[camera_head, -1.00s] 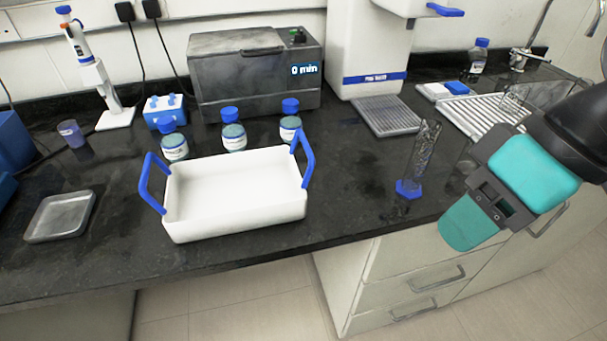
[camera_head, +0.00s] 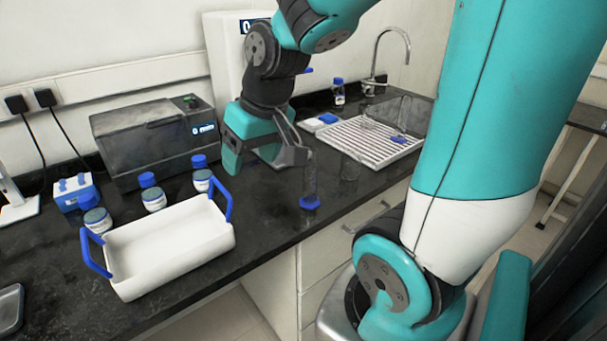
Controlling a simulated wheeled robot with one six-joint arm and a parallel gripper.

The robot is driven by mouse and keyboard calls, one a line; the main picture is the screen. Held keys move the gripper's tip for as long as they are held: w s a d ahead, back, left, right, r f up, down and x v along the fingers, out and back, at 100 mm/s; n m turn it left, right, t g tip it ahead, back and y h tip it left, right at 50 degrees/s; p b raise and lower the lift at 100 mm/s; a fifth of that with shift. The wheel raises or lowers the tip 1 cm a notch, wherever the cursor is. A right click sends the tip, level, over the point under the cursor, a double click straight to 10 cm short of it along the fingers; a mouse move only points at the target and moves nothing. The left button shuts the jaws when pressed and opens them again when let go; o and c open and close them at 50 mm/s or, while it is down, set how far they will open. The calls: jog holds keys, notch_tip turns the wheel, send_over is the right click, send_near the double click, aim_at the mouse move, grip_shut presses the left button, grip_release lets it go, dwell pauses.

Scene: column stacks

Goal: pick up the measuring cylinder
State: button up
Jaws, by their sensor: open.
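The measuring cylinder (camera_head: 311,183) is a clear, upright tube on a blue hexagonal base, standing near the front edge of the black worktop. My gripper (camera_head: 266,164) is open just left of the cylinder and low over the bench. Its right finger overlaps the cylinder's upper part in the picture. I cannot tell whether they touch. Nothing shows between the fingers.
A white tray with blue handles (camera_head: 170,252) lies left of the gripper, with several blue-capped bottles (camera_head: 153,199) behind it. A clear glass vessel (camera_head: 350,170) stands right of the cylinder. A ribbed white drainer (camera_head: 372,146) and sink lie behind.

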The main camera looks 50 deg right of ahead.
jog(key=s+d+r+m+h+p, duration=0.1)
jog(key=d+r+m+h, duration=0.15)
jog(key=d, duration=0.55)
jog(key=s+d+r+m+h+p, duration=0.1)
jog(key=d+m+p, duration=0.15)
jog(key=d, duration=0.65)
jog(key=p, duration=0.2)
send_near(310, 178)
jog(key=w+d+f, duration=0.4)
jog(key=w+f, duration=0.1)
jog(key=shift+s+f+m+h, duration=0.15)
jog(key=shift+m+h, duration=0.1)
jog(key=shift+m, duration=0.15)
jog(key=shift+c, duration=0.4)
grip_shut()
